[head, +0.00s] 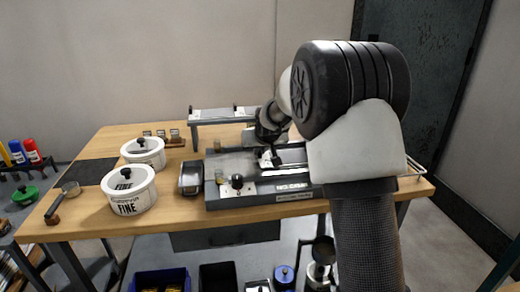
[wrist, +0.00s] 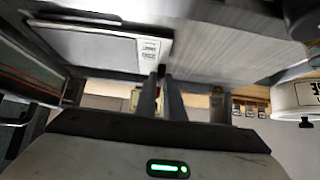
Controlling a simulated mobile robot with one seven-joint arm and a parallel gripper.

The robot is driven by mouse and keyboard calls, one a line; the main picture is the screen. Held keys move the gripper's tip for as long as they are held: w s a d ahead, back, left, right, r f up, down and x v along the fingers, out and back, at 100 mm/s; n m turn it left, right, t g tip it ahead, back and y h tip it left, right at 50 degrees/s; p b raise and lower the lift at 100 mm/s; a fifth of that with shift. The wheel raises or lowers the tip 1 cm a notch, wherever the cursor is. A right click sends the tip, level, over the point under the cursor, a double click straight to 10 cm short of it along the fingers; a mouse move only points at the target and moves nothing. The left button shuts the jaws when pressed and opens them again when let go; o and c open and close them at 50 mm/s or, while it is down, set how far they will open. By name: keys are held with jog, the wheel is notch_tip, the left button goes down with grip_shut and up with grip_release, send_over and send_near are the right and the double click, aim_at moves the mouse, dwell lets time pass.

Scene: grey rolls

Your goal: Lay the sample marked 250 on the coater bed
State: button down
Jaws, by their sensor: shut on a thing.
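My gripper (wrist: 160,78) is shut on the near edge of a grey sample panel (wrist: 90,48), beside the panel's white label strip. Small print shows on the label, but I cannot read the number. The panel lies flat over or on the brushed grey coater bed (wrist: 225,55); I cannot tell whether it touches. In the head view my gripper (head: 268,160) is low over the coater, and the bed (head: 235,162) shows bare to its left. My arm hides much of the coater's right side and most of the panel there.
Two white lidded pots, one marked FINE (head: 128,195), stand left of the coater. A black knob (head: 237,182) rises at the coater's front left.

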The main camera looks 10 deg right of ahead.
jog(key=shift+f, duration=0.15)
jog(key=c, duration=1.8)
grip_release()
jog(key=shift+o, duration=0.2)
jog(key=p+v, duration=0.3)
jog(key=v, duration=1.3)
jog(key=s+r+g, duration=0.1)
jog(key=s+g, duration=0.2)
jog(key=s, duration=3.1)
notch_tip(320, 180, up, 24)
jog(key=p, duration=2.5)
jog(key=shift+w+r, duration=0.15)
jog(key=shift+r, duration=0.1)
